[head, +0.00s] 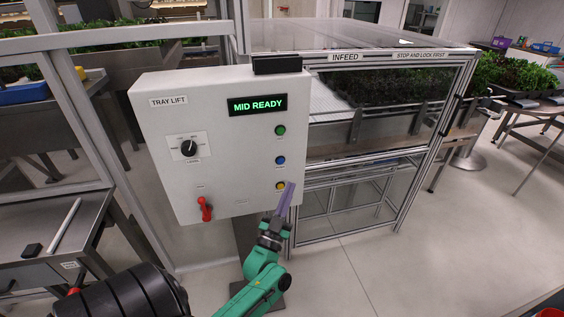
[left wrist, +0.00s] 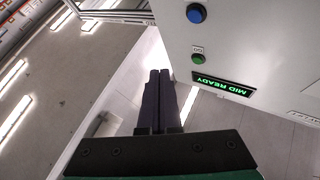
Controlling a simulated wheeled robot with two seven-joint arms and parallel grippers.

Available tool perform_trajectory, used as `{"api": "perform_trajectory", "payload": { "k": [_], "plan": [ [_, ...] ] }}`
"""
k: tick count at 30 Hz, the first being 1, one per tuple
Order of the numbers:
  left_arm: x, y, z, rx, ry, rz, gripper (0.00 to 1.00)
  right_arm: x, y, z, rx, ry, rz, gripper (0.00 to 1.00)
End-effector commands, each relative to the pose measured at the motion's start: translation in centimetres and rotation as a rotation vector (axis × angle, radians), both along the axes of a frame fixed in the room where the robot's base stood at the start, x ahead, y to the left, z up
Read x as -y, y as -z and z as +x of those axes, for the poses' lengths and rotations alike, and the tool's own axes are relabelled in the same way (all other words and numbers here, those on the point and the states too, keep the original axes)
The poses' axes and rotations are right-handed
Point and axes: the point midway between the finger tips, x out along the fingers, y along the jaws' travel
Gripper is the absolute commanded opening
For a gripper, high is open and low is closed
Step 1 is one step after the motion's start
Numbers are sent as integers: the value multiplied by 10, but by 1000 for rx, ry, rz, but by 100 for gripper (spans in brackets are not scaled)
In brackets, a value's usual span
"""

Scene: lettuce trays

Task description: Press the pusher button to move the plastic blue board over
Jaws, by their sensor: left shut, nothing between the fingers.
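A white control box (head: 173,112) labelled TRAY LIFT stands in the middle of the head view, with a lit MID READY display (head: 258,105). On its right side are a green button (head: 280,130), a blue button (head: 280,160) and a yellow button (head: 280,185); their small labels are unreadable. My left gripper (head: 289,187) is shut and empty. Its tips are close to the yellow button; contact cannot be told. In the left wrist view the shut fingers (left wrist: 159,75) show beside the box, with the blue button (left wrist: 197,13) and green button (left wrist: 198,58). No blue board is clearly identifiable.
A red lever (head: 205,209) and a black knob (head: 189,148) are on the box's left side. A framed INFEED enclosure (head: 394,57) with lettuce stands behind right. A metal table (head: 40,235) stands at left. Floor is open at lower right.

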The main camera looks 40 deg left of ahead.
Motion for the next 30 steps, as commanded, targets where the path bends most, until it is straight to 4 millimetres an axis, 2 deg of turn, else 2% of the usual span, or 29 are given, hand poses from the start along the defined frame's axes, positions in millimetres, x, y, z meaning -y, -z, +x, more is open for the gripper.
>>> {"api": "perform_trajectory", "payload": {
  "k": [5,18,23,30],
  "plan": [
    [-11,3,8,2,0,2,0,0,9,0,0,0,1,46],
    [-62,3,44,0,1,2,0,-1,39,-1,-1,0,1,46],
    [-71,1,49,0,0,-1,0,-1,42,-1,-1,0,1,46],
    [-72,0,50,-1,1,-1,0,-1,41,-1,-1,0,1,46]
  ]
}}
